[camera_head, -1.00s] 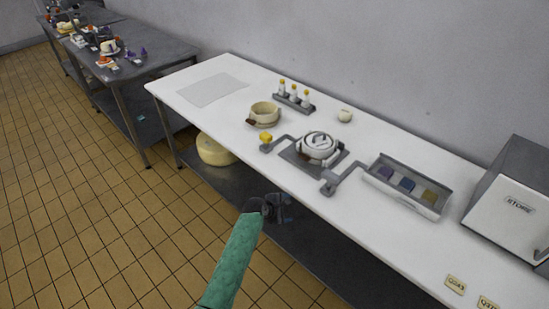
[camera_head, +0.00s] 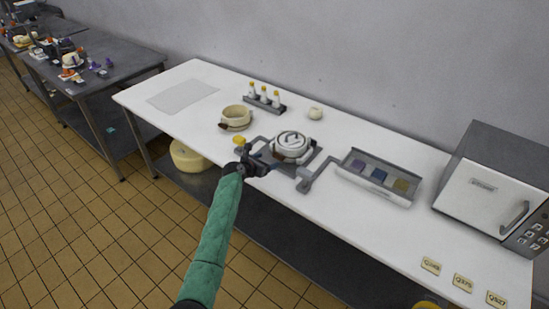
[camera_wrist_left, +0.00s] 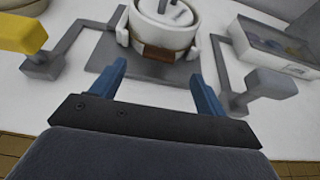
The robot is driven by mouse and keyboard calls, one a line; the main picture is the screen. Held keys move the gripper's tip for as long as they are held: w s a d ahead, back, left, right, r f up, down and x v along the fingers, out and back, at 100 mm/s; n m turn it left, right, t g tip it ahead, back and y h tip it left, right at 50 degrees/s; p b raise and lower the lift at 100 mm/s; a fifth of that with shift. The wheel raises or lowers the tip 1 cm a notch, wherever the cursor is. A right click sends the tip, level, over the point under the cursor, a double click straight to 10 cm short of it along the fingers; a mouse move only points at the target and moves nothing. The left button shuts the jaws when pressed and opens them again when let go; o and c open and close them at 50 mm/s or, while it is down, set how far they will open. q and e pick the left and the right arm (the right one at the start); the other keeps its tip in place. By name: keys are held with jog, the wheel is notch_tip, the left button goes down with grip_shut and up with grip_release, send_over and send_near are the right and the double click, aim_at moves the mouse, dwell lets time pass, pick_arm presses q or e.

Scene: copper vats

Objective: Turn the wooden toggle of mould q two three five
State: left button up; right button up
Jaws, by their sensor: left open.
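A round cream mould (camera_head: 291,145) with a grey-marked lid sits on a grey plate between two bent grey arms. A brown wooden toggle (camera_wrist_left: 163,54) shows on its near side in the left wrist view. My left gripper (camera_head: 252,165) is at the table's front edge, just in front of the mould. In the left wrist view it (camera_wrist_left: 157,75) is open and empty, its blue fingers pointing toward the toggle and apart from it. A second, open mould (camera_head: 236,116) with a brown piece at its side stands farther left. I cannot read a number on either mould.
The grey arms end in a yellow block (camera_head: 239,140) on the left and a grey block (camera_head: 305,176) on the right. A tray (camera_head: 379,179) of coloured blocks, a metal box (camera_head: 490,195) and several cards (camera_head: 462,283) lie right. A bottle rack (camera_head: 264,103) stands behind.

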aim_at(279, 156)
pick_arm(q)
jog(key=p+x, duration=0.1)
jog(key=x, duration=0.4)
jog(key=shift+w+d, duration=0.1)
jog(key=shift+w, duration=0.05)
jog(key=shift+x, duration=0.95)
pick_arm(e)
jog(key=shift+s+d+r, duration=0.1)
jog(key=shift+s+r, duration=0.1)
jog(key=shift+s, duration=0.5)
jog(key=shift+s+d+r, duration=0.1)
jog(key=shift+s+r, duration=0.05)
jog(key=shift+s, duration=0.5)
pick_arm(q)
jog(key=shift+f, duration=0.1)
jog(key=c, duration=1)
